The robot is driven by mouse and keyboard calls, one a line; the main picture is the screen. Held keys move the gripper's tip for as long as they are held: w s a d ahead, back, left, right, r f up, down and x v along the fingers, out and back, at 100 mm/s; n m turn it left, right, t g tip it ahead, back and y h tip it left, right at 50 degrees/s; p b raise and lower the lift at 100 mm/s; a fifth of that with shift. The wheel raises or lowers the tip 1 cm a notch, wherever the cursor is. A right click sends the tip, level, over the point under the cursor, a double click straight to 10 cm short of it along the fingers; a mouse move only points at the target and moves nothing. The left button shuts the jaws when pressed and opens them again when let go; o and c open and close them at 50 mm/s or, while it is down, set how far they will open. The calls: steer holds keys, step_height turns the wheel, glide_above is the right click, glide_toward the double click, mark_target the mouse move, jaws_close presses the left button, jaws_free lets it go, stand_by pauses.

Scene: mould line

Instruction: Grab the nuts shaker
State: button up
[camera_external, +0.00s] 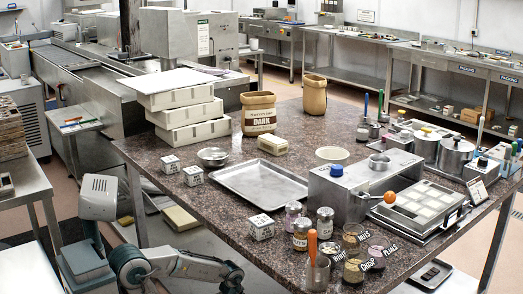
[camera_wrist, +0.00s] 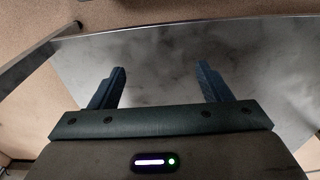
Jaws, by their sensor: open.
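A small glass shaker with a dark label that appears to read NUTS (camera_external: 301,236) stands upright near the front edge of the speckled table (camera_external: 190,195). Its label is small, so the reading is not certain. My gripper is open and empty in the wrist view (camera_wrist: 160,82), with two dark fingers spread above a grey metal surface (camera_wrist: 160,50). No shaker shows in the wrist view. In the external view my arm is low at the front left, below the tabletop and left of the shaker; its fingertips are not clear there.
Other jars (camera_external: 325,224) stand close beside the shaker, and a cup with an orange-handled tool (camera_external: 312,245) is in front. An empty metal tray (camera_external: 262,184) and a white box (camera_external: 261,227) lie to the left. The table edge stands between my arm and the shaker.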

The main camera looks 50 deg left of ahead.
steer(key=s+a+r+n+g+p, duration=0.1)
steer(key=s+a+r+n+p, duration=0.25)
steer(key=a, duration=0.45)
steer(key=s+a+r+n+g+p, duration=0.2)
steer(key=s+a+n+p, duration=0.25)
steer(key=a, duration=0.45)
steer(key=s+a+r+n+g+p, duration=0.1)
steer(key=s+a+r+n+p, duration=0.25)
steer(key=a, duration=0.45)
step_height(320, 180, up, 44)
steer(key=f+n+t+p, duration=0.2)
steer(key=n+p, duration=0.7)
steer(key=p, duration=3.5)
glide_above(301, 221)
steer(key=shift+a+r+m+t, duration=0.25)
steer(key=shift+r+t, duration=0.35)
steer(key=shift+r, duration=0.15)
steer(key=shift+d+f, duration=0.15)
steer(key=shift+d, duration=0.1)
step_height(301, 221, down, 8)
steer(key=shift+f, duration=0.15)
steer(key=shift+w+f+p, duration=0.15)
steer(key=shift+f+p, duration=0.2)
steer(key=shift+f, duration=2.25)
